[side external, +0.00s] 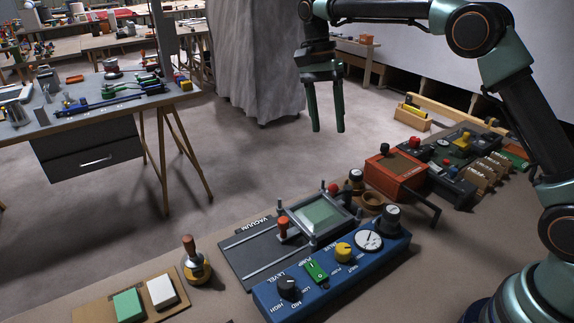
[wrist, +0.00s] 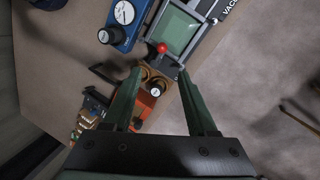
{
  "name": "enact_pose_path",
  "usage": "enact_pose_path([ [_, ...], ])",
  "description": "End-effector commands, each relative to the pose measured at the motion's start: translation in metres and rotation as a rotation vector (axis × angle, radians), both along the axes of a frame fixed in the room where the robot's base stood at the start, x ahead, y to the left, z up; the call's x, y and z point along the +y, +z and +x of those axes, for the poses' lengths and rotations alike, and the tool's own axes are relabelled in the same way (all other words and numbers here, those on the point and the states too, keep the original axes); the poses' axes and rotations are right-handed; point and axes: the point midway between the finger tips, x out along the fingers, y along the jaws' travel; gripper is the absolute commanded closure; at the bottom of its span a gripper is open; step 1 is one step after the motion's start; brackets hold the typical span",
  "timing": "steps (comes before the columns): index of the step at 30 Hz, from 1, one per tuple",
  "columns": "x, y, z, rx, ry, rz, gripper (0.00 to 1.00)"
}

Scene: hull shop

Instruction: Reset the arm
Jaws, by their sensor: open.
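My gripper (side external: 327,108) is open and empty. In the side external view it hangs in the air with its two green fingers pointing down, above the far edge of the bench. In the wrist view the two fingers of my gripper (wrist: 163,95) stand apart with nothing held between them. Beyond them are a brown holder with a black knob (wrist: 157,88) and a red-topped lever (wrist: 162,47). My arm reaches in from the right in the side external view.
Below stand a blue control box (side external: 332,275), a vacuum plate (side external: 254,252) with a glass-topped frame, and a red box (side external: 394,175) with a crank. Grey floor (side external: 235,150) lies beyond the bench.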

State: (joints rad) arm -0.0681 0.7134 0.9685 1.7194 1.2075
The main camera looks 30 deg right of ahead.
Motion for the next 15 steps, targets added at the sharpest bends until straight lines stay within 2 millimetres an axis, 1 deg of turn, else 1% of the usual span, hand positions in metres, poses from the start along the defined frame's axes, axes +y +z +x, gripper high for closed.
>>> enact_pose_path([
  [1, -0.002, 0.013, -0.006, -0.038, 0.045, 0.014, 0.42],
  [6, -0.009, 0.039, -0.030, -0.153, 0.220, 0.053, 0.42],
  [9, -0.012, 0.051, -0.046, -0.220, 0.325, 0.064, 0.42],
  [15, -0.019, 0.064, -0.083, -0.351, 0.538, 0.063, 0.42],
])
